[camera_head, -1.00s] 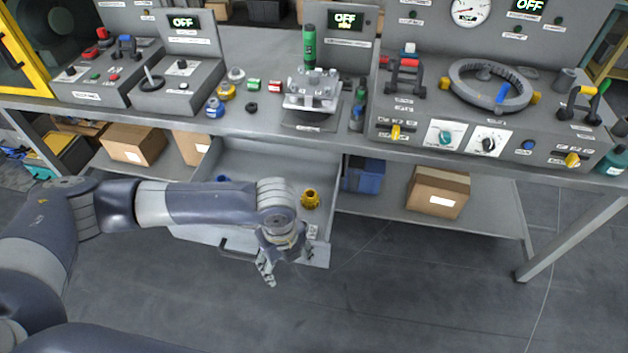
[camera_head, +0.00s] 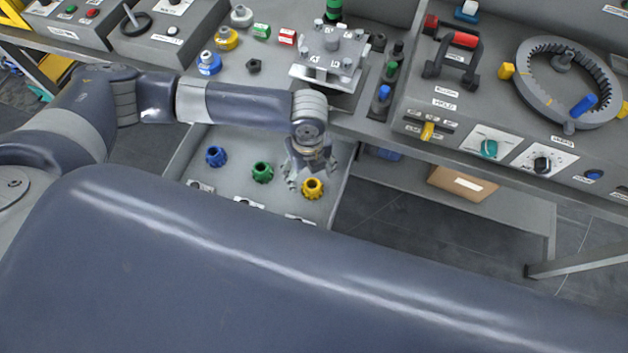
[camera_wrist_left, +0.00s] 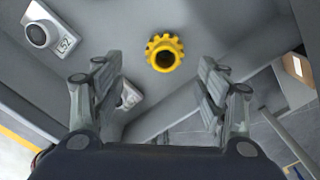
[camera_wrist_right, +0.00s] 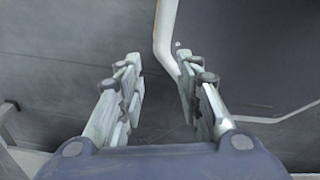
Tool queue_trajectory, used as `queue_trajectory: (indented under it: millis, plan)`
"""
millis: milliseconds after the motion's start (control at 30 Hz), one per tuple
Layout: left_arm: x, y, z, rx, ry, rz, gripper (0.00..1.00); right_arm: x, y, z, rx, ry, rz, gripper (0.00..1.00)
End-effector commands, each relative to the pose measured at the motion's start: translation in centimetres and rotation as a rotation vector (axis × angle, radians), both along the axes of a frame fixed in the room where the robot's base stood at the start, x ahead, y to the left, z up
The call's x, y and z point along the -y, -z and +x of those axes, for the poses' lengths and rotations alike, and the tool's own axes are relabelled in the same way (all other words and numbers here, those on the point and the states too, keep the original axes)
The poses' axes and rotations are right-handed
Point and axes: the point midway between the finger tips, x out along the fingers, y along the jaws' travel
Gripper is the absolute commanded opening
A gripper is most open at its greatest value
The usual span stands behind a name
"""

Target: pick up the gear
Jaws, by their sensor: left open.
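Three gears lie in the open drawer (camera_head: 190,170): a blue gear (camera_head: 216,156), a green gear (camera_head: 262,172) and a yellow gear (camera_head: 313,188). My left gripper (camera_head: 304,180) is open above the drawer, close to the yellow gear in the head view. In the left wrist view the yellow gear (camera_wrist_left: 165,53) lies ahead of the fingers, roughly centred between them, and nothing is held. My right gripper (camera_wrist_right: 158,90) shows only in its wrist view, with its fingers apart and nothing between them.
White labelled plates (camera_head: 248,202) line the drawer's front. A cardboard box (camera_head: 462,184) sits on the lower shelf. My own body fills the foreground.

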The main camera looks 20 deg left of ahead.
Motion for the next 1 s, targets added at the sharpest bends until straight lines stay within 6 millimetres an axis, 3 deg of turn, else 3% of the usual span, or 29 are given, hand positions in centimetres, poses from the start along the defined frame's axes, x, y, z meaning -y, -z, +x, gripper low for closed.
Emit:
queue_trajectory:
  millis: [167,433,600,900,933,1000]
  plan:
    - [0.1,1.9,0.0,0.001,0.002,-0.001,0.67,0.2,-0.1,-0.1,0.0,-0.001,-0.002,0.33]
    - [0.5,4.5,0.3,-0.001,0.001,0.0,0.67,0.3,-0.8,2.1,0.036,-0.002,0.0,0.33]
    - [0.6,6.7,0.3,-0.001,0.001,0.001,0.67,0.3,-0.9,2.4,0.04,-0.001,-0.001,0.33]
    - [0.6,7.3,0.4,0.001,0.002,-0.001,0.67,0.4,-0.8,1.3,0.022,0.0,-0.003,0.33]
    - [0.6,7.3,0.4,0.001,0.002,-0.001,0.65,0.4,-0.8,1.2,0.02,0.001,-0.004,0.33]
    - [0.6,7.3,0.4,0.001,0.002,-0.001,0.49,0.4,-0.8,1.1,0.018,0.001,-0.003,0.33]
